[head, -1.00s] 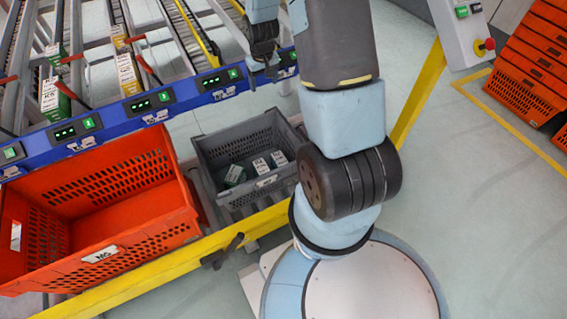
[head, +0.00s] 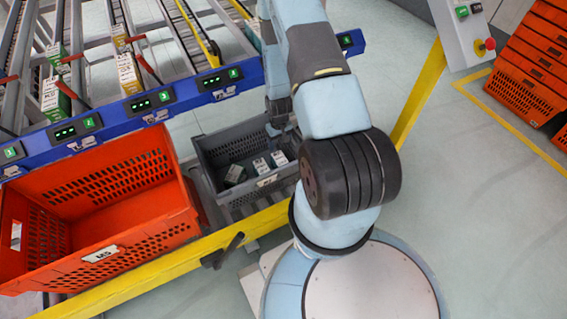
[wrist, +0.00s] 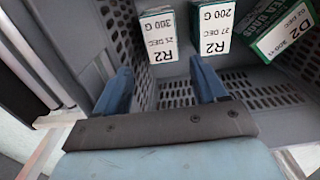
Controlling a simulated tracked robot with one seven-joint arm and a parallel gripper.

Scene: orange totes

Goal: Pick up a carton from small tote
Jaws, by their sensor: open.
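The small grey tote (head: 215,150) stands right of the large orange tote in the head view. Several cartons lie in it: a green and white one (head: 235,174) and two white ones, the middle carton (head: 261,166) and the right carton (head: 279,159). In the wrist view, two cartons marked R2, the left one (wrist: 160,36) and the right one (wrist: 212,27), and a green D2 carton (wrist: 285,30) lie ahead of my fingers. My gripper (wrist: 160,85) is open and empty, its blue fingers apart and short of the R2 cartons. In the head view my arm mostly hides it at the tote's far right corner.
A large, empty-looking orange tote (head: 190,218) stands to the left. A blue rail with displays (head: 75,140) runs behind the totes, with cartons on roller lanes beyond. A yellow rail (head: 140,287) runs in front. The grey tote's walls (wrist: 75,40) rise close around my fingers.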

